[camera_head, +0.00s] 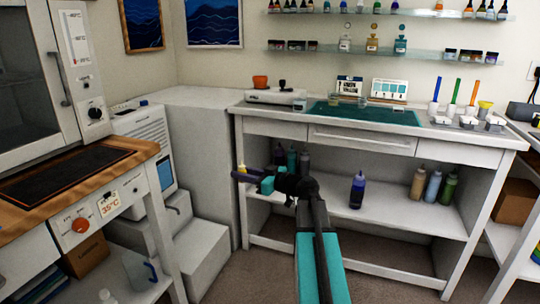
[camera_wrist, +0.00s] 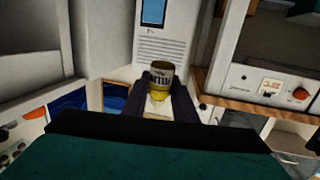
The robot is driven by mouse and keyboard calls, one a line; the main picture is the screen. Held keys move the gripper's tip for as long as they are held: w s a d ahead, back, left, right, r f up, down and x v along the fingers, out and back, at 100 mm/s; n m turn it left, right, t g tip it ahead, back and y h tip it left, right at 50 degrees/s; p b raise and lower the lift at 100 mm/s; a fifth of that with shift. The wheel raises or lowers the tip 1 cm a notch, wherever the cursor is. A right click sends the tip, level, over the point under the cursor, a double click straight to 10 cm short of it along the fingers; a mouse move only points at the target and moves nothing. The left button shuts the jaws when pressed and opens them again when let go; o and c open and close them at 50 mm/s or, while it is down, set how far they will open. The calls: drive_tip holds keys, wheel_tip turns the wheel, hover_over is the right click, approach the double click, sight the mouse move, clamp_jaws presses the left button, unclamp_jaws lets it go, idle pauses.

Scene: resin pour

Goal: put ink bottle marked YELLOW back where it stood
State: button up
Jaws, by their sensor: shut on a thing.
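My gripper (camera_head: 246,176) is shut on a small bottle with a yellow part and a printed label, taken as the YELLOW ink bottle (camera_wrist: 160,78). The bottle sits between the two dark fingers (camera_wrist: 162,100) in the wrist view; its label is too small to read fully. The gripper is in the air in front of the left end of the white workbench (camera_head: 292,131). Rows of small ink bottles (camera_head: 482,10) stand on the upper glass shelf (camera_head: 415,13).
The lower wall shelf (camera_head: 430,52) holds jars and bottles. The bench top bears a teal mat (camera_head: 385,116), cups and coloured sticks. Squeeze bottles (camera_head: 357,190) stand on the shelf under the bench. A wooden-topped stand with a hot plate (camera_head: 62,172) is at left. A white box unit (camera_head: 190,120) fills the corner.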

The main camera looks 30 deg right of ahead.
drive_tip(key=s+a+f+n+g+y+b, duration=0.1)
drive_tip(key=s+a+f+n+y, duration=0.1)
drive_tip(key=a, duration=0.6)
drive_tip(key=s+a+f+n+g+y+b, duration=0.1)
drive_tip(key=s+a+f, duration=0.3)
drive_tip(key=a, duration=0.5)
drive_tip(key=s+a+f+n+g+y+b, duration=0.1)
drive_tip(key=s+a+f+n+g+y, duration=0.1)
drive_tip(key=a, duration=0.7)
wheel_tip(320, 180, down, 3)
drive_tip(key=shift+s+r+n+g+y, duration=0.2)
drive_tip(key=shift+s+n+g+y, duration=0.25)
drive_tip(key=shift+g+y, duration=0.3)
drive_tip(key=shift+a, duration=0.15)
